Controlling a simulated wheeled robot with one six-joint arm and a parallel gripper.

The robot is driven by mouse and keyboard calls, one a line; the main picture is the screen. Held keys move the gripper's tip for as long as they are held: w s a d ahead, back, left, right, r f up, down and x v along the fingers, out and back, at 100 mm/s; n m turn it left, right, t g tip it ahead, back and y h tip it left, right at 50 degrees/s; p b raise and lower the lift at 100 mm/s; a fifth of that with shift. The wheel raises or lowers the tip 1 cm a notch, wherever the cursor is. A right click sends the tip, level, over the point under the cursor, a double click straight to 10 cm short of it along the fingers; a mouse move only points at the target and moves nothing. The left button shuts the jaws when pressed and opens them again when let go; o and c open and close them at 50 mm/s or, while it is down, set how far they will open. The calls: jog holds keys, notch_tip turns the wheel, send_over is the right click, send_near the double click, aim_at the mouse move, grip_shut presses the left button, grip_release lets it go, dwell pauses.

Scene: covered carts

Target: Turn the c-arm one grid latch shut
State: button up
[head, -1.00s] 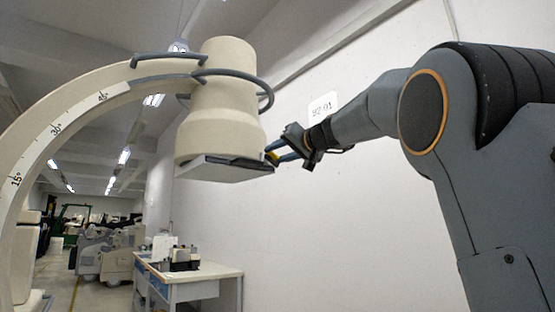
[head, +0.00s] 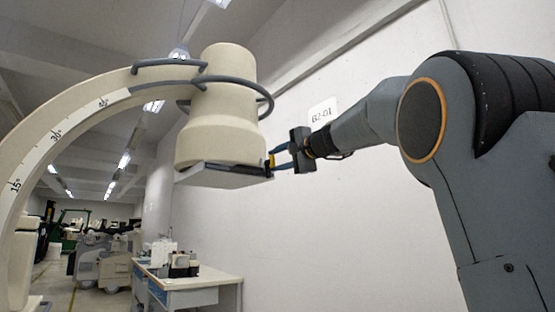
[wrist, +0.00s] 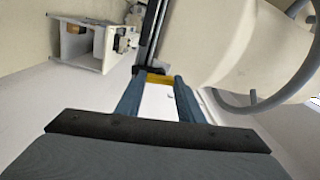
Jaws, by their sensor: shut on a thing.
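The C-arm (head: 85,110) is a cream curved arm with degree marks, and its cream cylindrical head (head: 222,115) hangs at its upper end. A flat pale grid housing (head: 215,179) with a dark top strip sits under the head. The yellow latch (head: 271,161) is at the housing's right edge; it also shows in the wrist view (wrist: 160,79). My gripper (head: 275,160) reaches in from the right, and its two blue fingers are shut on the latch. How far the latch is turned is hard to tell.
A grey ring handle (head: 268,98) circles the head above the latch; it is close on the right in the wrist view (wrist: 235,107). A white desk (head: 205,285) stands below. The white wall (head: 340,220) runs behind my arm.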

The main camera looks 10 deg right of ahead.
jog(key=shift+m, duration=0.8)
jog(key=o, duration=1.1)
jog(key=shift+c, duration=0.2)
jog(key=shift+s+d, duration=0.1)
jog(key=b+v, duration=0.2)
jog(key=v, duration=0.5)
jog(key=shift+s, duration=0.3)
